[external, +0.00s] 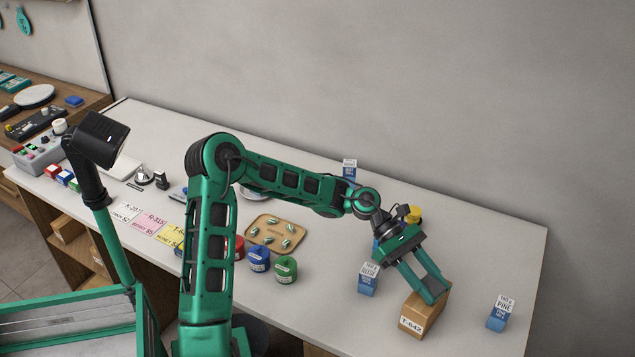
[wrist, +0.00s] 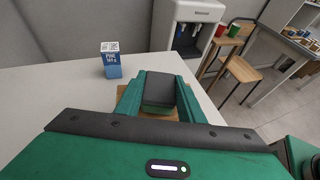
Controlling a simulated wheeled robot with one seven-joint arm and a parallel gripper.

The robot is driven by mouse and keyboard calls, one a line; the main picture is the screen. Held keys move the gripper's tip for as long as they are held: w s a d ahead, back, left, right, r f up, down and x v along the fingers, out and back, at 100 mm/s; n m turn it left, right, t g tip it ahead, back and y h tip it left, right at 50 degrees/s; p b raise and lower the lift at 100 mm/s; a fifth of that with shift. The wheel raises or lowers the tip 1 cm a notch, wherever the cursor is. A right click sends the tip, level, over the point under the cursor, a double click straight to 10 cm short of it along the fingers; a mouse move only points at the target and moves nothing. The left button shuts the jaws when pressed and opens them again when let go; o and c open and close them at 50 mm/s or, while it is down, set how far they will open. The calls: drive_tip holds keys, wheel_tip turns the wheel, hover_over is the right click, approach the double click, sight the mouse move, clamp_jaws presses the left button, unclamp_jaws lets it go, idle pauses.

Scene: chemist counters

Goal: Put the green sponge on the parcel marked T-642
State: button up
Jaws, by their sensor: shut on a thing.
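The brown parcel marked T-642 (external: 412,325) stands on the counter towards the right in the external view. My gripper (external: 434,293) is tilted down over it, fingers at its top. In the wrist view my gripper (wrist: 160,84) is shut on the green sponge (wrist: 159,95), which shows a dark grey upper face and a green side between the fingers. The parcel's brown top (wrist: 125,100) shows below and beside the fingers.
A blue and white box marked PINE (external: 498,315) stands right of the parcel; it also shows in the wrist view (wrist: 110,62). Another blue and white box (external: 368,280) stands to the left. Lidded blue (external: 258,262) and green (external: 285,271) jars stand further left, near a tray (external: 263,238).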

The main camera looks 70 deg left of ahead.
drive_tip(key=o, duration=1)
drive_tip(key=v, duration=1.2)
drive_tip(key=shift+d, duration=0.1)
